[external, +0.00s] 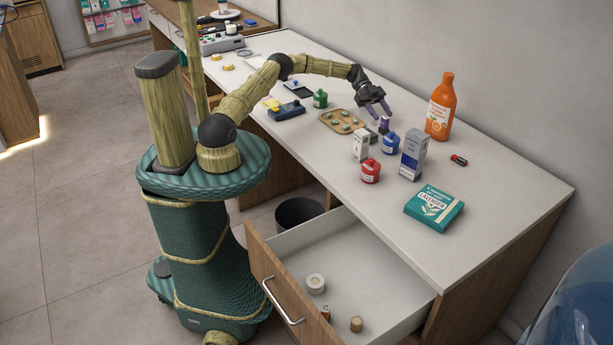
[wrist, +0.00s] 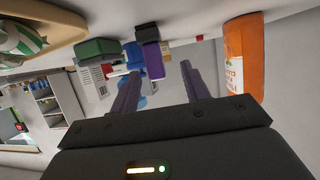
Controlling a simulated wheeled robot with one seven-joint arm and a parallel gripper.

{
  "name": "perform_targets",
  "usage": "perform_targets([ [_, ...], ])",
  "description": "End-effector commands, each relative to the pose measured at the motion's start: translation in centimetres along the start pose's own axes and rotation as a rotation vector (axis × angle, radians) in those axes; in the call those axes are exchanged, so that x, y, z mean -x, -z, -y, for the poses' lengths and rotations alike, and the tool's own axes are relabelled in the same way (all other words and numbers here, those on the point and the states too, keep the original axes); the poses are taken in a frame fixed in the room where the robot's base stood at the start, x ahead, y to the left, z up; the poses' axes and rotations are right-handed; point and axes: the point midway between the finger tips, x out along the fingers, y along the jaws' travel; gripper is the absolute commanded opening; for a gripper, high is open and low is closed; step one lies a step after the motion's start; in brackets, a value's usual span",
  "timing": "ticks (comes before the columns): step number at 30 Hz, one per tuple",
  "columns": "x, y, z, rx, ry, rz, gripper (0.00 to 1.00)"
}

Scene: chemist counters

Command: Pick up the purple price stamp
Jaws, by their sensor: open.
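The purple price stamp (external: 384,124) stands on the white counter, just right of the tan tray. In the wrist view it shows as a purple block with a dark end (wrist: 153,58), ahead of the fingers and nearer the left one. My gripper (external: 380,111) is open and empty, with its two purplish fingers close to the stamp and a little above the counter. In the wrist view my gripper (wrist: 158,82) has its fingers spread apart, with the stamp roughly between their tips. Whether a finger touches it I cannot tell.
A blue bottle (external: 390,143), white boxes (external: 412,158), a red bottle (external: 371,172) and the tray of green items (external: 343,121) crowd near the stamp. An orange bottle (external: 440,108) stands to the right. A teal box (external: 434,208) lies forward. The drawer (external: 340,285) below is open.

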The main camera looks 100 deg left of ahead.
Motion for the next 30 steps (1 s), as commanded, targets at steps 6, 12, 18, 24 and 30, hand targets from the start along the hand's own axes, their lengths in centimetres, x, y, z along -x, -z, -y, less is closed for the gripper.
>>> perform_targets([
  [6,-3.1,0.2,-0.6,0.001,-0.003,-0.002,0.46],
  [12,-4.3,0.0,-0.6,0.001,0.002,-0.001,0.46],
  [18,-4.3,0.0,-0.6,0.001,0.002,-0.001,0.46],
  [24,-4.3,0.0,-0.6,0.001,0.002,-0.001,0.46],
  [30,-4.3,0.0,-0.6,0.001,0.002,-0.001,0.21],
])
